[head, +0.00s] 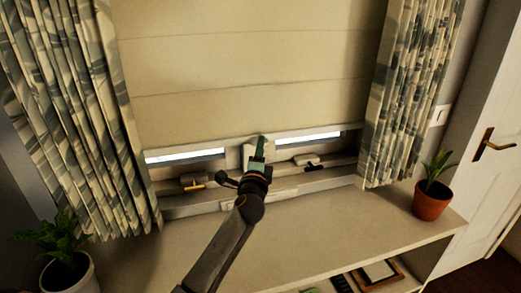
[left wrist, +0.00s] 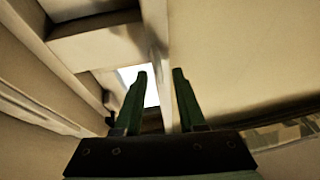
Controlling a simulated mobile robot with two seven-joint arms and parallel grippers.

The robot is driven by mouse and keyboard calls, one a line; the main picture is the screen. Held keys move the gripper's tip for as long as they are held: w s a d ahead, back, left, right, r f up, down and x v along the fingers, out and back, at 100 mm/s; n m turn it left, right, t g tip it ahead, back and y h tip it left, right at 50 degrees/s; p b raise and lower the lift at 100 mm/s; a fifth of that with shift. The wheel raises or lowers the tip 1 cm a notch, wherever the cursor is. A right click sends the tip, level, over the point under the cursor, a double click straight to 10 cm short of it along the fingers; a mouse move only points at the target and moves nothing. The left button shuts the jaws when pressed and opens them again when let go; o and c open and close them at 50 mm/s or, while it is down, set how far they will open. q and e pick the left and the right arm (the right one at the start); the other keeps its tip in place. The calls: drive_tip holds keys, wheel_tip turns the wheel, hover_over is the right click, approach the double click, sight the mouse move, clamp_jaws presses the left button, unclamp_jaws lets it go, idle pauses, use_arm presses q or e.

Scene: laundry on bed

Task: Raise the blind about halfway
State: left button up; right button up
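The cream blind (head: 250,75) hangs almost fully down over the window, its pale bottom bar (head: 190,144) just above the sill. Two bright strips of window glass show below the bar. My left gripper (head: 260,147) is at the middle of the bar, its green fingers pointing up at it. In the left wrist view my left gripper's fingertips (left wrist: 159,72) are apart. The bar's edge (left wrist: 158,30) runs down toward the gap between them, with bright glass beside it. I cannot tell whether a finger touches the bar. My right gripper is not in view.
Patterned curtains hang at the left (head: 85,110) and right (head: 405,90). Yellow (head: 193,186) and dark (head: 306,161) window handles sit below the blind. A potted plant (head: 432,200) stands on the right of the shelf top (head: 330,215), another (head: 68,270) at lower left. A white door (head: 490,110) is at right.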

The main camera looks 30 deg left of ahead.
use_arm(q)
clamp_jaws()
idle(1.4)
